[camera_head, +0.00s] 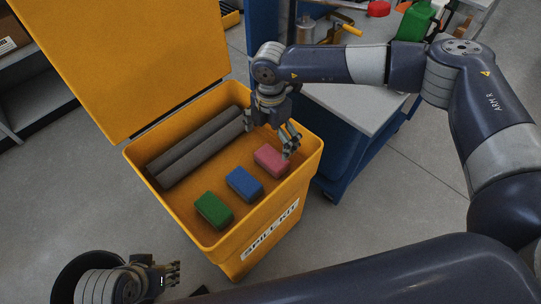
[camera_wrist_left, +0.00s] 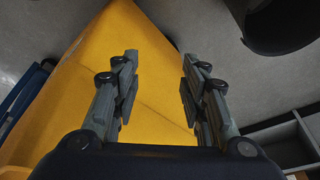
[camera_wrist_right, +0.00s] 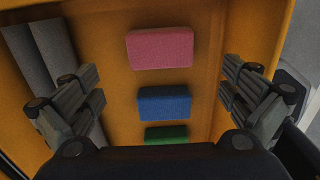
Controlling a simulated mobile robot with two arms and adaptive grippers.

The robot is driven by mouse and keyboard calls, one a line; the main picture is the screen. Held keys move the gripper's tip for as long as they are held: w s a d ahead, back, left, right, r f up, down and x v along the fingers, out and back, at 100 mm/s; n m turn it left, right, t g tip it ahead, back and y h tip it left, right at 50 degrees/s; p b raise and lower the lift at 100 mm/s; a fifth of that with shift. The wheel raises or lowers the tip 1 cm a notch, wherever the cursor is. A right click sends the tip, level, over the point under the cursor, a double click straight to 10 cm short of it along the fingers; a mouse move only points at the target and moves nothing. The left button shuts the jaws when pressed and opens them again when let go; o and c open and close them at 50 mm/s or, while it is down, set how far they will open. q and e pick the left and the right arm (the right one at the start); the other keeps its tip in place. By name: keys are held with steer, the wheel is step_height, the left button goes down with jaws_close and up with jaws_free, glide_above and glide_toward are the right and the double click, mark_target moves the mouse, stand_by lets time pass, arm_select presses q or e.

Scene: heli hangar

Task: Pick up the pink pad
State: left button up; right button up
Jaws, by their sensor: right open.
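The pink pad (camera_head: 271,160) lies inside the yellow spill kit bin (camera_head: 174,211), at the right end of a row of pads. It also shows in the right wrist view (camera_wrist_right: 160,48), ahead of the open fingers and apart from them. My right gripper (camera_head: 272,134) is above the bin near the pink pad, open and empty; one finger partly overlaps the pad's right edge in the head view. My left gripper (camera_head: 176,273) is at the lower left, outside the bin. In the left wrist view its fingers (camera_wrist_left: 160,85) are apart with nothing between them.
A blue pad (camera_head: 244,184) and a green pad (camera_head: 213,210) lie beside the pink one. Grey rolls (camera_head: 197,150) lie along the bin's far side. The raised yellow lid (camera_head: 130,55) stands behind. A blue cart (camera_head: 352,120) with tools stands right of the bin.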

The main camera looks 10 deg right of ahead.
mark_target(272, 157)
step_height(272, 157, down, 5)
steer(key=shift+r+b, duration=0.1)
steer(key=shift+b, duration=0.35)
steer(key=f, duration=0.1)
steer(key=f+b, duration=0.1)
steer(key=f, duration=0.1)
steer(key=shift+d, duration=0.2)
steer(key=shift+w+f, duration=0.1)
steer(key=shift+f, duration=0.7)
arm_select(q)
steer(key=w, duration=0.1)
steer(key=w+t, duration=0.1)
steer(key=w+d+t, duration=0.1)
steer(key=w, duration=0.1)
steer(key=shift+d+f, duration=0.1)
steer(key=shift+f, duration=0.15)
arm_select(e)
steer(key=c, duration=0.8)
steer(key=shift+c, duration=0.7)
